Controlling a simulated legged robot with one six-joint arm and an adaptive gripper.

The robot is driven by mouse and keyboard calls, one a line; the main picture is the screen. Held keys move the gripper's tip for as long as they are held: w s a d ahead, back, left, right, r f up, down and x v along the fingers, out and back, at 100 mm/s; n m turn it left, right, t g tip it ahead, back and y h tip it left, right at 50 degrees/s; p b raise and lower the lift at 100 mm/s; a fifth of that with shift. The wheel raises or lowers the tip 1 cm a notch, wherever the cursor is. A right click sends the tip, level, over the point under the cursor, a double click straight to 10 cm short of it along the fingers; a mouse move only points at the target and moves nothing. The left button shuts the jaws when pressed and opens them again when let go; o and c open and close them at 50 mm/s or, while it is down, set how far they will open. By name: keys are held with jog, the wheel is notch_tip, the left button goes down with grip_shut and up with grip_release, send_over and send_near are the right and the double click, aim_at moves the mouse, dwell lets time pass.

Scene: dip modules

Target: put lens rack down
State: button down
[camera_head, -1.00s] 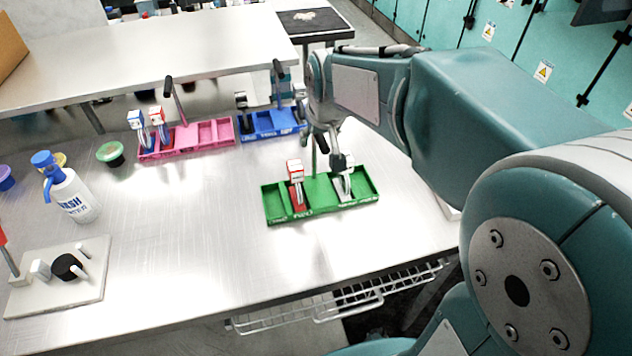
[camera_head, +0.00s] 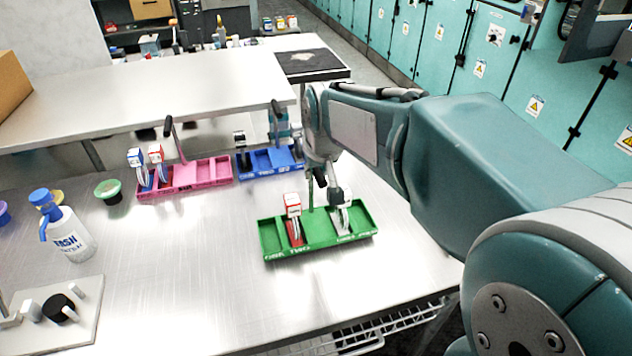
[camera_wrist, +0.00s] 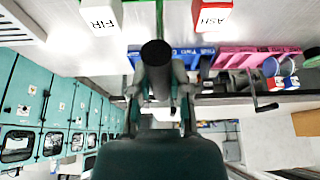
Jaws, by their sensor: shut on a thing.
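A green rack (camera_head: 270,240) with several compartments and an upright green post is at the right of the metal table in the head view. It carries a red-and-white block (camera_head: 292,204) and a whitish block (camera_head: 340,218). My gripper (camera_head: 320,175) is over its back side, at the top of the post. In the wrist view my gripper (camera_wrist: 160,98) is shut on the dark handle (camera_wrist: 156,52) of the rack. Blocks marked FIR (camera_wrist: 101,17) and ASH (camera_wrist: 211,17) show either side of the post. I cannot tell whether the rack's base touches the table.
A pink rack (camera_head: 212,170) and a blue rack (camera_head: 262,162), each with an upright handle, stand behind to the left. A wash bottle (camera_head: 70,235), a green-topped cup (camera_head: 108,190) and a white board (camera_head: 75,325) are at the left. The table's middle (camera_head: 190,260) is clear.

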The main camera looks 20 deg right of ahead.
jog(key=s+r, duration=1.1)
jog(key=s, duration=0.3)
jog(key=shift+r, duration=0.25)
jog(key=shift+s+d, duration=0.1)
